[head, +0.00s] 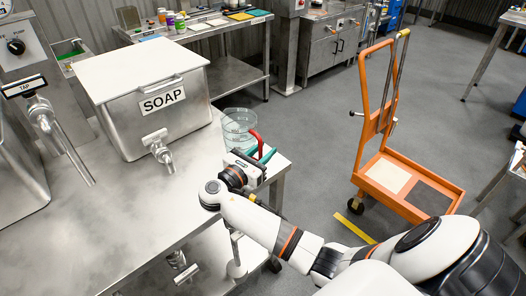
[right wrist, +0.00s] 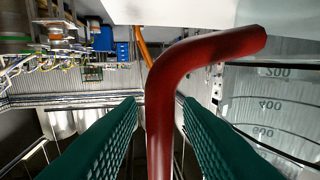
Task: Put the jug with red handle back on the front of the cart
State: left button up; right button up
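The clear jug with red handle (head: 236,128) stands on the right end of the steel table, beside the soap tank. Its red handle (right wrist: 160,110) runs between the green fingers of my right gripper (right wrist: 160,100) in the right wrist view. Narrow gaps show on both sides of the handle, so the gripper is open around it. In the head view my right gripper (head: 266,154) is at the jug's handle side, partly hiding it. The orange cart (head: 411,188) stands on the floor to the right, with a pale panel and a dark panel on its deck. My left gripper is not in view.
The soap tank (head: 140,95), with a tap, stands left of the jug. Another tap (head: 55,125) is at the far left. The steel table (head: 110,210) is bare in front of the tank. Open floor (head: 310,150) lies between table and cart.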

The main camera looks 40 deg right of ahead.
jog(key=v, duration=1.2)
jog(key=shift+r, duration=0.1)
